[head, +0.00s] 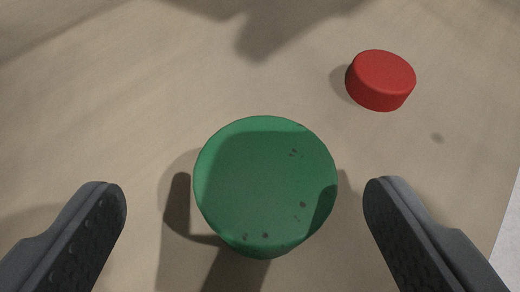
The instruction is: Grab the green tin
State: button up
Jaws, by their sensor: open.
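The green tin (265,185) is a round, short cylinder with a few dark specks on its top. It stands upright on the tan surface in the middle of the head view. My gripper (245,205) is open, with one dark finger to the left of the tin and one to the right. A gap shows between each finger and the tin in the picture. The gripper's shadow falls over part of the tin's top. The lower part of the tin's side is mostly hidden from above.
A small red cylinder (381,80) stands to the upper right of the tin, apart from it. The tan surface (130,95) is clear at the upper left. Its edge shows at the right, with a pale area beyond. Shadows lie across the top.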

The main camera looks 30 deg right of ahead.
aim_at(264, 192)
jog(key=w+d+f+b, duration=0.1)
jog(key=f, duration=0.1)
jog(key=w+d+f+b, duration=0.1)
jog(key=shift+w+d+f+b, duration=0.1)
jog(key=shift+w+f+b, duration=0.2)
jog(key=shift+w+f, duration=0.1)
jog(key=shift+w+d, duration=0.1)
jog(key=shift+w, duration=0.15)
jog(key=c, duration=1.1)
